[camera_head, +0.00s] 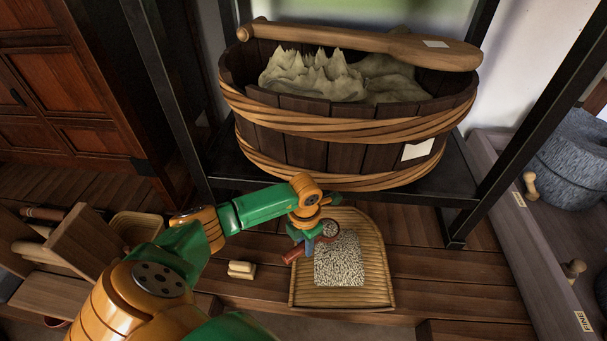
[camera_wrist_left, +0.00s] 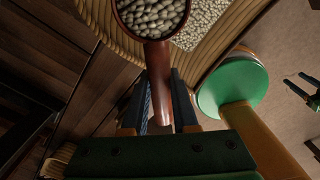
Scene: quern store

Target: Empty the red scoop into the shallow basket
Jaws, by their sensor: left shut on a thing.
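The red scoop (camera_head: 297,253) is in my left gripper (camera_head: 312,236), which is shut on its handle. The scoop is over the left part of the shallow basket (camera_head: 378,260). In the left wrist view, the red handle (camera_wrist_left: 158,85) runs between the fingers, and the bowl is full of pale beans (camera_wrist_left: 152,14). The bowl looks level there. The flat woven basket has a patch of pale speckled grains (camera_head: 340,262) in its middle. My right gripper (camera_wrist_left: 302,87) shows small at the right edge of the left wrist view, its two dark fingers apart and empty.
A large wooden tub (camera_head: 300,150) with pale heaps and a wooden paddle (camera_head: 370,42) across it stands on a black rack behind the basket. A small pale block (camera_head: 241,269) lies left of the basket. Wooden boxes (camera_head: 92,243) stand further left. A stone quern (camera_head: 575,160) is at right.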

